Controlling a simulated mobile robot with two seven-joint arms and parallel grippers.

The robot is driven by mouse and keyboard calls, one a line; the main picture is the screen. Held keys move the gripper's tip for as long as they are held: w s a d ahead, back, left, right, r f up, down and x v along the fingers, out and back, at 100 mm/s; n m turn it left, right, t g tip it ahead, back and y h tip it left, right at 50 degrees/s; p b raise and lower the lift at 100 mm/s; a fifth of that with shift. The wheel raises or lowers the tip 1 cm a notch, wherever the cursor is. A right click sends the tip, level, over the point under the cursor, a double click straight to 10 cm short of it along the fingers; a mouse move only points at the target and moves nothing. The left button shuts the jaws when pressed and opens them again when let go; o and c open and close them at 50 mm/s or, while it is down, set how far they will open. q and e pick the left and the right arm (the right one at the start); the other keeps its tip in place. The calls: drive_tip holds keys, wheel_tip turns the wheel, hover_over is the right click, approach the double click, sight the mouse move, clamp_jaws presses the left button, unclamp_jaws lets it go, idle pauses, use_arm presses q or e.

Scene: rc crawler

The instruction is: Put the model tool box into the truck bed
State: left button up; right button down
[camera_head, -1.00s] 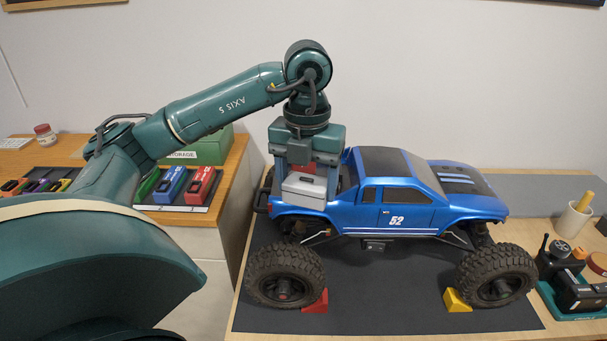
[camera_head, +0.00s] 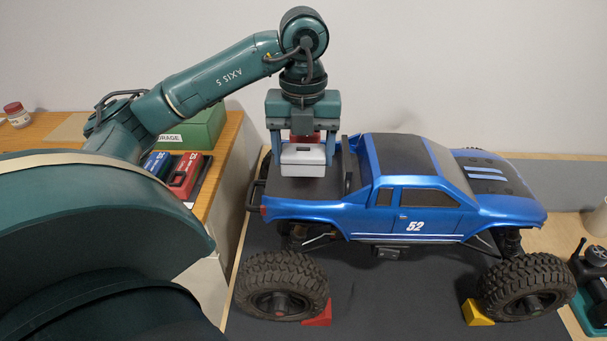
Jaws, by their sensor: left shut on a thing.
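The model tool box (camera_head: 303,164) is a small light grey box with a dark latch on its front and a red part (camera_head: 305,137) above it. My left gripper (camera_head: 303,150) points straight down and is shut on it, one finger at each side. The blue truck (camera_head: 405,205), marked 52, stands side-on with its nose to the right. The box is level and over the dark truck bed (camera_head: 290,188), behind the near side wall. I cannot tell whether its underside touches the bed floor. My right gripper is not in view.
The truck stands on a dark mat (camera_head: 390,290) with a red chock (camera_head: 318,316) and a yellow chock (camera_head: 478,313) at its wheels. A green storage box (camera_head: 200,128) and red and blue cases are on the left bench. The cab rises just right of the gripper.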

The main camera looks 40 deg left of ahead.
sight(303, 173)
use_arm(q)
drive_tip(key=shift+f, duration=0.4)
wheel_tip(303, 173, down, 3)
drive_tip(key=shift+f, duration=0.35)
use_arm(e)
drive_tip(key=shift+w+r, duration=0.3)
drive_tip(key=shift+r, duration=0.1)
use_arm(q)
drive_tip(key=shift+f, duration=0.25)
drive_tip(key=o, duration=1)
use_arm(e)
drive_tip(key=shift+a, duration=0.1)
use_arm(q)
drive_tip(key=shift+r, duration=0.1)
